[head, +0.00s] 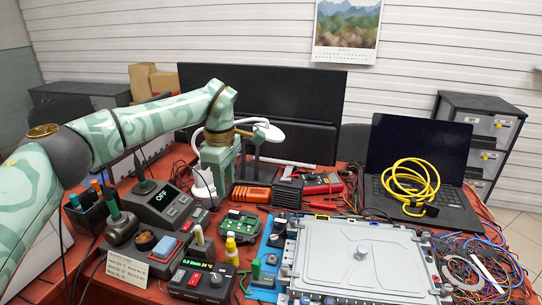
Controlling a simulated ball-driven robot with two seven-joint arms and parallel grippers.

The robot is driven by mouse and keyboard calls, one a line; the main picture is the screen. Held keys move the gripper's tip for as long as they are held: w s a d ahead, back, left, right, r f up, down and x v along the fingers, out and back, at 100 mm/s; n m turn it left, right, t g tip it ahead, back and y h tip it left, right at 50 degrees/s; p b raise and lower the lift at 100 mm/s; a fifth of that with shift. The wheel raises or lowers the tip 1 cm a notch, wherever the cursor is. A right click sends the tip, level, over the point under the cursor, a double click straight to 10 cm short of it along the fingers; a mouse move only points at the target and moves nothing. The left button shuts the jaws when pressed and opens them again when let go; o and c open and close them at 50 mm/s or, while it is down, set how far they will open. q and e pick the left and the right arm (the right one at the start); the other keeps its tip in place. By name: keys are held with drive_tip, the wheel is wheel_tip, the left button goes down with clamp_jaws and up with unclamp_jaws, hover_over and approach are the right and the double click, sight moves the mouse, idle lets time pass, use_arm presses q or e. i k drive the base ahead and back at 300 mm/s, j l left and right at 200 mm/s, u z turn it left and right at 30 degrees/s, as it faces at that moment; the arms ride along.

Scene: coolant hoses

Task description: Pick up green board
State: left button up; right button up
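The green board (240,222) is a small circuit board with pale and dark parts on it. It lies flat on the red bench, left of the centre of the head view. My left gripper (219,186) points down behind and a little to the left of the board, above the bench and apart from it. The gap between its fingers is too small to make out, and nothing shows held in it. My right gripper is not in view.
A grey lidded metal case (360,256) fills the front right. A station marked OFF (160,205), yellow-capped bottles (231,249) and a black control box (202,281) crowd the board.

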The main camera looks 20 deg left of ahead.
sight(235, 222)
drive_tip(key=k, duration=1)
